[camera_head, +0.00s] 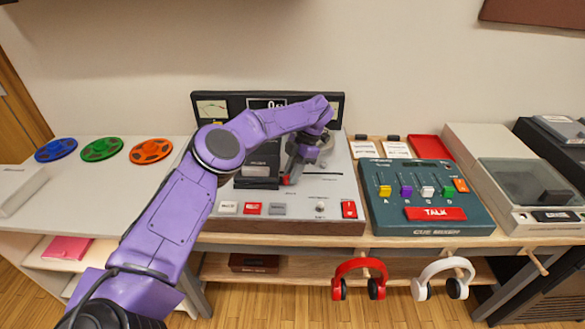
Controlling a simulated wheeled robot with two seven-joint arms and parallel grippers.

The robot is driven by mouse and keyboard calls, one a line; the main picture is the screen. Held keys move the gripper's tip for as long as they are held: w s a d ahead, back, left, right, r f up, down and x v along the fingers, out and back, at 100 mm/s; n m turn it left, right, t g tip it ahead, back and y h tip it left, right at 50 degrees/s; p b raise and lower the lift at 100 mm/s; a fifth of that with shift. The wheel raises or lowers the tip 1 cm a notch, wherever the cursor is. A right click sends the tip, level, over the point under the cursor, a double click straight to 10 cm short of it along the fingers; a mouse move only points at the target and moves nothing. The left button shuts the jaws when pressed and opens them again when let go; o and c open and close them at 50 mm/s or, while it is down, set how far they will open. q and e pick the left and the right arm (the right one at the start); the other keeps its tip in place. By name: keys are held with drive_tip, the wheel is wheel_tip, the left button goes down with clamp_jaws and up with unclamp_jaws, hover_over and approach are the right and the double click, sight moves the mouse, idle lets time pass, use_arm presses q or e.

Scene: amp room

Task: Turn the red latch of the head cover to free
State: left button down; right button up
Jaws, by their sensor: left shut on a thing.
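The tape machine (335,198) is a grey deck with a wooden front edge, in the middle of the bench. The dark head cover (260,160) stands on its deck, left of my left gripper. A small bit of red, the latch (286,180), shows at the cover's right side, right at my fingertips. My left gripper (290,174) points down and is shut on the red latch. My purple left arm hides part of the deck, and the gripper hides most of the latch, so its angle cannot be told. My right gripper is out of view.
The teal cue mixer (425,195) stands right of the machine, with a grey turntable-like unit (520,180) beyond it. The meter panel (225,106) stands behind. Blue, green and orange reels (102,149) lie at left. Red headphones (359,278) and white headphones (442,278) hang in front.

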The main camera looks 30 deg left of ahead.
use_arm(q)
drive_tip(key=n+h, duration=0.1)
drive_tip(key=n, duration=0.1)
drive_tip(key=shift+n, duration=0.4)
drive_tip(key=n+h+b, duration=0.1)
drive_tip(key=n, duration=0.1)
drive_tip(key=shift+d+n, duration=0.1)
drive_tip(key=shift+n, duration=0.3)
drive_tip(key=n+h+b, duration=0.1)
drive_tip(key=n+b, duration=0.1)
drive_tip(key=n, duration=0.1)
drive_tip(key=shift+f+n+h, duration=0.1)
drive_tip(key=shift+n+h, duration=0.2)
drive_tip(key=shift+n, duration=0.1)
drive_tip(key=shift+d+n+h+b, duration=0.15)
drive_tip(key=shift+n+h+b, duration=0.25)
drive_tip(key=shift+n+b, duration=0.6)
drive_tip(key=shift+r+t, duration=0.2)
drive_tip(key=shift+t, duration=0.1)
drive_tip(key=c, duration=1)
unclamp_jaws()
